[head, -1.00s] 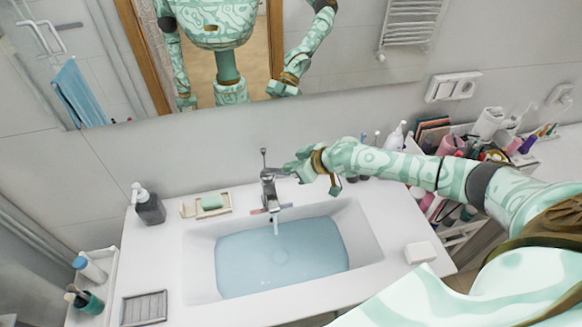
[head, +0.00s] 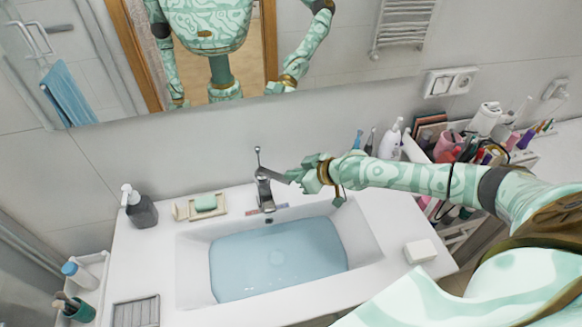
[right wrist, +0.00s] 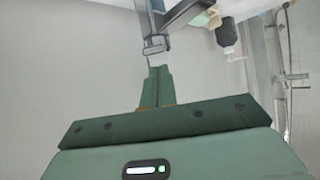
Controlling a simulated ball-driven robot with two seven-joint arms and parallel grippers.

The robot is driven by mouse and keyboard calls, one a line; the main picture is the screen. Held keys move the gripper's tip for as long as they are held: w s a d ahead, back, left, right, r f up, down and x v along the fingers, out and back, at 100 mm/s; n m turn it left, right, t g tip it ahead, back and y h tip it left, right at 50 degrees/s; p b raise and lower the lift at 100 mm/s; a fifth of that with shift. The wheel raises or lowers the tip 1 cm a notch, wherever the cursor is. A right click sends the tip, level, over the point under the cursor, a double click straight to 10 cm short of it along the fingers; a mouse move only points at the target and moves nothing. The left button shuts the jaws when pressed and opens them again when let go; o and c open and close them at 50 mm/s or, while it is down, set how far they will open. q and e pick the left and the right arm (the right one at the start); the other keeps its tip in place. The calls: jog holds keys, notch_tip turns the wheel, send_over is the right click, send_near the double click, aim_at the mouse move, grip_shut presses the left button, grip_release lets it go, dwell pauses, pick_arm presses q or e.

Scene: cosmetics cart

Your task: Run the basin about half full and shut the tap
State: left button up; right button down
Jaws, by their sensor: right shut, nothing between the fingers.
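The basin (head: 192,275) is set in the white counter and holds a wide pool of pale blue water (head: 255,275). The water's surface lies below the rim, with bare wall above it. The chrome tap (head: 265,194) stands behind the basin; no stream shows below its spout. My right gripper (head: 296,176) is shut and empty, beside the right end of the tap's lever (head: 274,176); I cannot tell whether they touch. In the right wrist view the shut fingers (right wrist: 157,75) point at the tap (right wrist: 154,45). My left gripper is not directly in view.
A soap dish (head: 182,209) with green soap (head: 205,202) and a dark dispenser (head: 140,208) stand left of the tap. A white block (head: 420,251) lies right of the basin. Crowded bottles and a cart stand at the right. A mirror hangs behind.

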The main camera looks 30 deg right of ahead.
pick_arm(q)
notch_tip(320, 180, up, 3)
jog(key=shift+w+d+f+p, duration=0.1)
jog(key=shift+d+p, duration=0.05)
jog(key=shift+p, duration=0.65)
pick_arm(e)
jog(key=v, duration=1)
jog(key=shift+s+d+r, duration=0.15)
jog(key=shift+s+d, duration=0.05)
jog(key=shift+d, duration=0.05)
